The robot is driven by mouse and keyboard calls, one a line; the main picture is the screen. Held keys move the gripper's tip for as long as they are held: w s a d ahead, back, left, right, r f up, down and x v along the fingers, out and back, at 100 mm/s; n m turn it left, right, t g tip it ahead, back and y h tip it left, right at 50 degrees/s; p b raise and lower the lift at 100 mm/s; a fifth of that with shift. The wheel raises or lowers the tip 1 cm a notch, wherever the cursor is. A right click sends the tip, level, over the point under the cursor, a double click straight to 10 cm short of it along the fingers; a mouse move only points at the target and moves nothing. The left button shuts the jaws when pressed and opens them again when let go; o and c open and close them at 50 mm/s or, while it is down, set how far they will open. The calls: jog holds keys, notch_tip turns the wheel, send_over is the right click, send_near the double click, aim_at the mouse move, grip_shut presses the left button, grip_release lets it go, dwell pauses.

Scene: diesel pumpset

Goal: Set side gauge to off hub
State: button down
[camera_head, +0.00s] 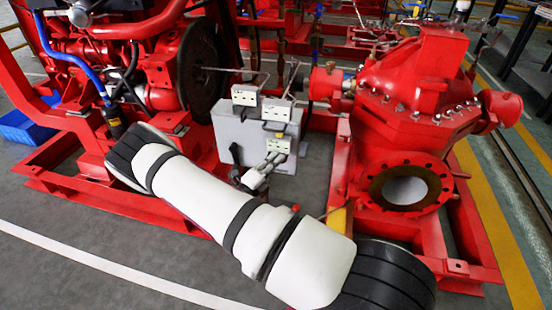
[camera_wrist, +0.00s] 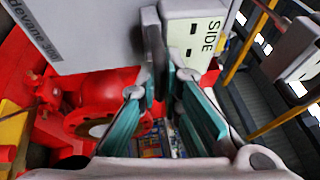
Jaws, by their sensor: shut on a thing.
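The side gauge is a pale box marked "SIDE" (camera_wrist: 196,27) in the wrist view, mounted on a grey cabinet (camera_wrist: 85,25). In the head view it appears to be the lower right pale box (camera_head: 278,146) on the grey cabinet (camera_head: 228,133). My gripper (camera_head: 272,160) is at the front of that box. In the wrist view my gripper (camera_wrist: 160,60) is shut on a narrow dark grey piece (camera_wrist: 160,45) beside the box, which looks like its handle. Its fingertips partly hide the handle. I cannot make out an off hub mark or the setting.
Two similar pale boxes (camera_head: 245,95) (camera_head: 277,109) sit higher on the cabinet. A red pump (camera_head: 412,85) stands at the right and a red engine (camera_head: 110,50) at the left. A red base frame (camera_head: 445,245) lies low at the right. Grey floor is open at the front left.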

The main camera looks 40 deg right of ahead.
jog(key=s+a, duration=0.2)
jog(key=shift+a+f+p, duration=0.1)
jog(key=shift+a+p, duration=0.25)
jog(key=shift+a, duration=0.05)
jog(key=c, duration=1.7)
grip_release()
jog(key=shift+s+a, duration=0.1)
jog(key=v, duration=1.2)
